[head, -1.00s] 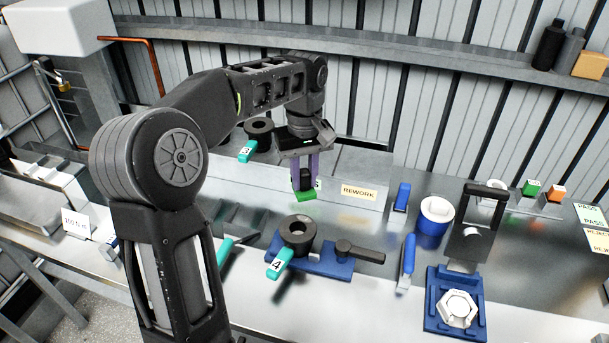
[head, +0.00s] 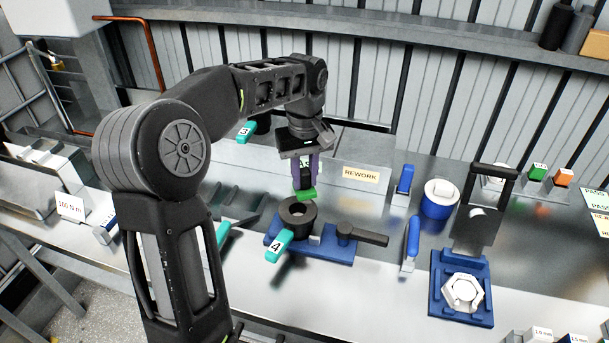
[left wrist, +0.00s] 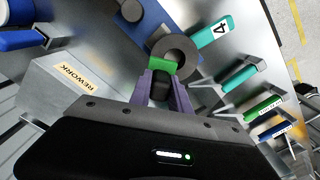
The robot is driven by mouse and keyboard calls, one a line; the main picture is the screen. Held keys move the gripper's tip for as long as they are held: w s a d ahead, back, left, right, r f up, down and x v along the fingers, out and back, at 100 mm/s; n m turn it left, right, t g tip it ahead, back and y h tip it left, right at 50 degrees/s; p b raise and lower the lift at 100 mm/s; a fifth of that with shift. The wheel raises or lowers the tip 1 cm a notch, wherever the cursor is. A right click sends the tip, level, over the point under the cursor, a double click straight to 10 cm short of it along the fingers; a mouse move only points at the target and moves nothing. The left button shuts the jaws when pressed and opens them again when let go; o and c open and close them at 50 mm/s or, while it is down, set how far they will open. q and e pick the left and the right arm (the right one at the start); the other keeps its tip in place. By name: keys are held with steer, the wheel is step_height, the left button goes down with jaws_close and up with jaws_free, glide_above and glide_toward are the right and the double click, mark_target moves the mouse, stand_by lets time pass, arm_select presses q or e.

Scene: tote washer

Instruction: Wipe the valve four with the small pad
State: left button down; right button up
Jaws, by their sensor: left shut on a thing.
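Valve four is a dark round ring (head: 297,212) with a teal handle marked 4 (head: 279,247), on a blue base (head: 327,250). In the left wrist view its ring (left wrist: 176,55) and teal handle (left wrist: 214,31) show at the top. My left gripper (head: 305,184) points down, shut on the small pad, a black holder with a green face (head: 306,195). The green face also shows in the left wrist view (left wrist: 161,66), over the near edge of the ring. I cannot tell whether it touches the ring. My right gripper is not in view.
A dark lever (head: 362,235) lies on the same base. A box marked REWORK (head: 361,173) stands behind. Blue-handled tools (head: 411,240), a blue and white roll (head: 440,198) and a blue fixture (head: 436,300) are to the right. Valve three's teal handle (head: 246,131) is behind my arm.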

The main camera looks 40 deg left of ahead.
mark_target(309, 188)
arm_select(q)
steer(key=shift+f, duration=0.15)
steer(key=shift+f+b, duration=1.1)
steer(key=shift+f, duration=0.25)
steer(key=shift+w+d, duration=0.1)
steer(key=shift+d, duration=0.65)
steer(key=shift+a, duration=0.15)
steer(key=shift+a, duration=0.65)
